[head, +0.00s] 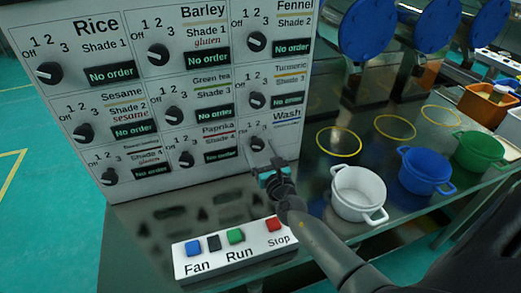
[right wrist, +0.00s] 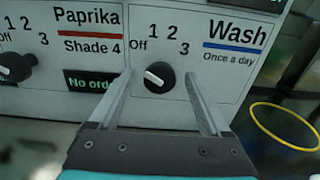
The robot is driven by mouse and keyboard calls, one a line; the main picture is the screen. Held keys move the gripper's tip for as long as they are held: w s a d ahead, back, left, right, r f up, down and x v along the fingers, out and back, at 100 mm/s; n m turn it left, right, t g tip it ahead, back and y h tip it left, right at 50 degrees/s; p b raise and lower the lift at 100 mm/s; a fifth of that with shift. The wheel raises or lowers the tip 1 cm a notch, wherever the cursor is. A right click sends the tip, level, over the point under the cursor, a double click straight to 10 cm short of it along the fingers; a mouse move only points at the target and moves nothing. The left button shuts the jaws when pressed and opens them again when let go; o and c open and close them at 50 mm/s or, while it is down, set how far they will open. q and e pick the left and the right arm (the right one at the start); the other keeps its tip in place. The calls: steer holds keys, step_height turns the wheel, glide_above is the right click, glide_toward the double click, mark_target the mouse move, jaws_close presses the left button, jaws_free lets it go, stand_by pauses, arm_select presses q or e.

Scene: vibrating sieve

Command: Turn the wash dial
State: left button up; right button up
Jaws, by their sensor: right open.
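The wash dial (head: 257,144) is a round black knob at the lower right of the white panel, under the blue-lined Wash label. In the right wrist view the wash dial (right wrist: 160,80) has a white mark slanting up and left, towards Off. My right gripper (head: 268,160) is in front of it, with its arm coming from the lower right. In the right wrist view its open fingers (right wrist: 158,74) lie on either side of the knob, with gaps on both sides. My left gripper is out of view.
Other dials cover the panel (head: 215,80); the Paprika dial (right wrist: 16,67) is just left. A button box (head: 234,251) with Fan, Run and Stop sits below. White (head: 358,192), blue (head: 426,171) and green (head: 480,151) pots stand to the right on the dark table.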

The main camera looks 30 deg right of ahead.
jaws_close()
stand_by(0.7)
